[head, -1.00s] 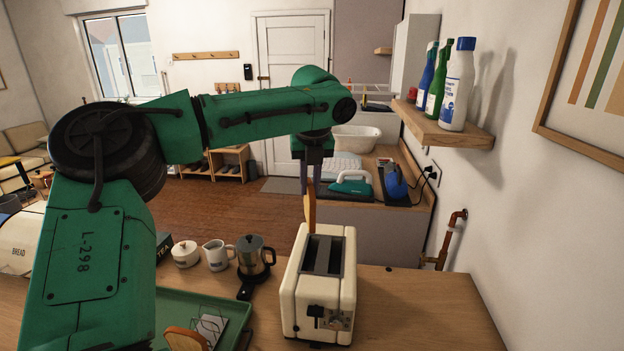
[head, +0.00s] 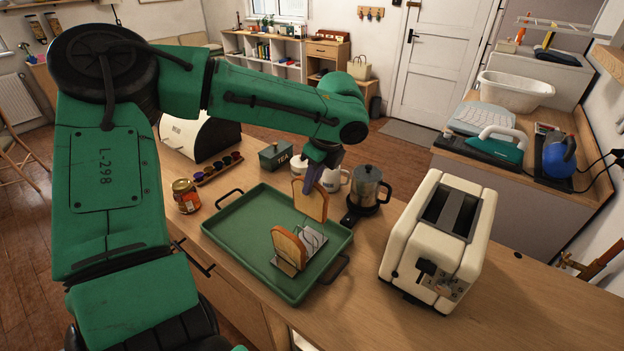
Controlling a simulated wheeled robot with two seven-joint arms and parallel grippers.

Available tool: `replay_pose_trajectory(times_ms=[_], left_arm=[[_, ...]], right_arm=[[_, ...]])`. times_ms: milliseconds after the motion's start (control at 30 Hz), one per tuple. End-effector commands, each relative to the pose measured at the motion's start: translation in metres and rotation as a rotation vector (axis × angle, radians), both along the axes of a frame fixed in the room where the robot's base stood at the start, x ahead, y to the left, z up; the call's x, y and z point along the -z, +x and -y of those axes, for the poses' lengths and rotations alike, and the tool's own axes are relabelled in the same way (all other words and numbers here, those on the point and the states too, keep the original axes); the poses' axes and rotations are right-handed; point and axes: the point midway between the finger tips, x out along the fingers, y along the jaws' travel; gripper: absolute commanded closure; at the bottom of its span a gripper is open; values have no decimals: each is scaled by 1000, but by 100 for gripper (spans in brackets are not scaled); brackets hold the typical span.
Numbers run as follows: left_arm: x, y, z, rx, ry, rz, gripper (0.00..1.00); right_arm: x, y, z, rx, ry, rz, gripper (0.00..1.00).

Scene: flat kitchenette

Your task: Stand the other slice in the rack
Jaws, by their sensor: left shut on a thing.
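My left gripper (head: 313,182) is shut on a slice of bread (head: 311,203) and holds it upright above the back right part of the green tray (head: 235,235). The wire toast rack (head: 316,243) stands on the tray's front right part. One slice (head: 288,247) stands in the rack at its left end. The held slice is behind and above the rack, apart from it. The cream toaster (head: 408,235) stands to the right of the tray. I see no bread in its slots. My right gripper is not in view.
A steel pot (head: 367,188) stands close to the right of the held slice, with a mug (head: 333,179) behind. A tea tin (head: 276,156), jar (head: 186,196) and bread bin (head: 200,135) stand behind and left of the tray. The left part of the tray is bare.

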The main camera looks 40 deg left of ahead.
Motion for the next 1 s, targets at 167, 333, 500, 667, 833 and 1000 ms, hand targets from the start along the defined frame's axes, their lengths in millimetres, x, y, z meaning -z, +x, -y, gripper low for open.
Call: replay_pose_trajectory(times_ms=[167, 333, 500, 667, 833, 1000], left_arm=[[19, 0, 0, 0, 0, 1, 100], [30, 0, 0, 0, 0, 1, 100], [39, 0, 0, 0, -1, -2, 100], [55, 0, 0, 0, -1, -2, 100], [67, 0, 0, 1, 0, -2, 100], [68, 0, 0, 1, 0, 0, 100]], right_arm=[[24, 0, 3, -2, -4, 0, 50], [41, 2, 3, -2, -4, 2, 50], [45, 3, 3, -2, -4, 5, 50], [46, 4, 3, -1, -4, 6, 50], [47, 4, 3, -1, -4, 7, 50], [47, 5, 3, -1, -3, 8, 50]])
